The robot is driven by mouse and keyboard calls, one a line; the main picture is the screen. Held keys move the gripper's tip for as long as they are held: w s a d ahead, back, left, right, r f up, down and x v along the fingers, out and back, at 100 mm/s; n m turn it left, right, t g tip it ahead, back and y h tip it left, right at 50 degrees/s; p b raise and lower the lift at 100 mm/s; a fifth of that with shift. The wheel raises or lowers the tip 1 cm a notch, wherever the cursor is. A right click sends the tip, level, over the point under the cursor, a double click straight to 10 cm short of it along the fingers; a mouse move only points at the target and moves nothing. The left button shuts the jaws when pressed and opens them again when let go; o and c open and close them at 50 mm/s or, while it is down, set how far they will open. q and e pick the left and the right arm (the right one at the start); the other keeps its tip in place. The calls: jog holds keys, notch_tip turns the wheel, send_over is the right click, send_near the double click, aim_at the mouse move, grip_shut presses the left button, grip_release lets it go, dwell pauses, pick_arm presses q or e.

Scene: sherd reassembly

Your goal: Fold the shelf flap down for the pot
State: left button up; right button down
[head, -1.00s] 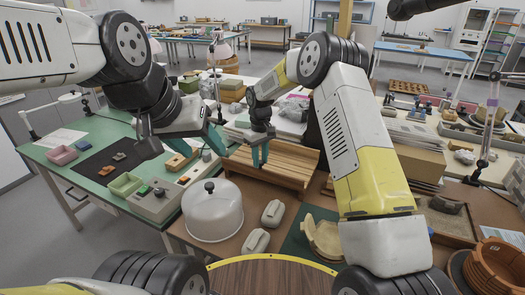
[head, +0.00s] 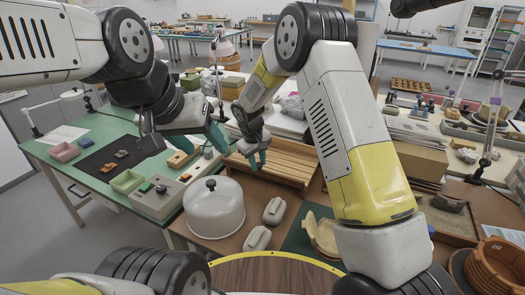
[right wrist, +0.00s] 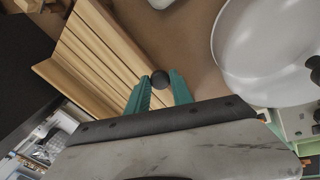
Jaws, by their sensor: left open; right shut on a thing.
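The slatted wooden shelf (head: 285,160) stands on the brown bench in the middle of the head view. Its light slats (right wrist: 85,50) fill the upper left of the right wrist view. My right gripper (head: 256,160) is low at the shelf's left side. In the right wrist view its teal fingers are shut on a dark round knob (right wrist: 160,80) beside the slats. The knob's attachment to the flap is hidden. My left gripper (head: 212,138) is open and empty, above the green table's edge. A pale, part-built pot (head: 325,237) sits on a dark green mat.
A white dome (head: 214,210) with a black knob stands close in front of the shelf. Two grey blocks (head: 274,211) (head: 257,239) lie right of it. A grey control box (head: 160,195) is at left. Cardboard boxes (head: 418,160) stand at right.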

jog(key=shift+s+a+f, duration=0.25)
jog(key=shift+s+f, duration=0.15)
jog(key=shift+s, duration=0.25)
jog(key=shift+s+a+f, duration=0.2)
jog(key=shift+s+f, duration=0.2)
jog(key=shift+s, duration=0.2)
jog(key=shift+f, duration=0.1)
jog(key=c, duration=1.2)
grip_release()
jog(key=shift+o, duration=0.3)
jog(key=shift+w, duration=0.1)
jog(key=shift+r, duration=0.2)
jog(key=v, duration=0.7)
jog(key=shift+r, duration=0.3)
